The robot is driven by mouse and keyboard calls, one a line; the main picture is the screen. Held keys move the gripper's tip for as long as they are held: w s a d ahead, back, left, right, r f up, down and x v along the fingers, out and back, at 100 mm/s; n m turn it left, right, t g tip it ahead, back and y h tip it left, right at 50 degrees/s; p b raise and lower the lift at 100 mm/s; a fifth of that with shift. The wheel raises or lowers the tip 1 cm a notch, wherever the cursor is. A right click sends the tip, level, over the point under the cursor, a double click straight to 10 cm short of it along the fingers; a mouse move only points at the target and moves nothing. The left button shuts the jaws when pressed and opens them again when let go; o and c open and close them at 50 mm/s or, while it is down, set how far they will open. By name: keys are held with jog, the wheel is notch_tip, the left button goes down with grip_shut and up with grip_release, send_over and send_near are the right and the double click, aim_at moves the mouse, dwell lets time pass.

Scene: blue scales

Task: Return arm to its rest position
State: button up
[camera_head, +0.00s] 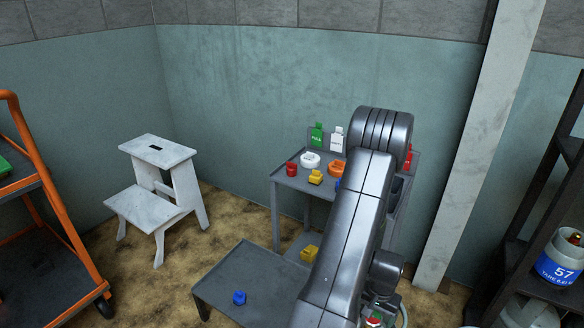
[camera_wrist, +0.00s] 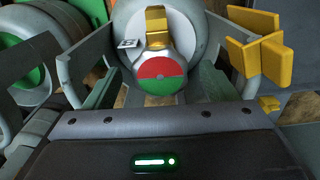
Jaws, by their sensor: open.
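My arm rises from the bottom of the head view, bends at the top, and its far part is largely hidden behind my own link. A grey joint of mine shows low beside that link. My gripper (camera_wrist: 168,72) shows in the wrist view with its two grey fingers wide apart, open. Between and beyond the fingers is a pale rounded body with a brass-coloured top and a red and green disc (camera_wrist: 161,78). I cannot tell whether anything touches the fingers; nothing looks gripped.
A grey table (camera_head: 286,181) behind my arm holds small coloured objects and cards. A low grey table (camera_head: 244,272) carries a blue piece (camera_head: 239,298). A white step stool (camera_head: 158,150) and orange cart (camera_head: 52,215) stand left. A pillar (camera_head: 474,140) and dark shelf with cylinders stand right.

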jog(key=n, duration=0.7)
jog(key=shift+p, duration=0.35)
jog(key=n, duration=0.3)
jog(key=shift+d+n, duration=0.1)
jog(key=shift+n, duration=0.3)
jog(key=shift+n+p, duration=0.5)
jog(key=shift+n, duration=1.2)
jog(key=shift+r, duration=0.1)
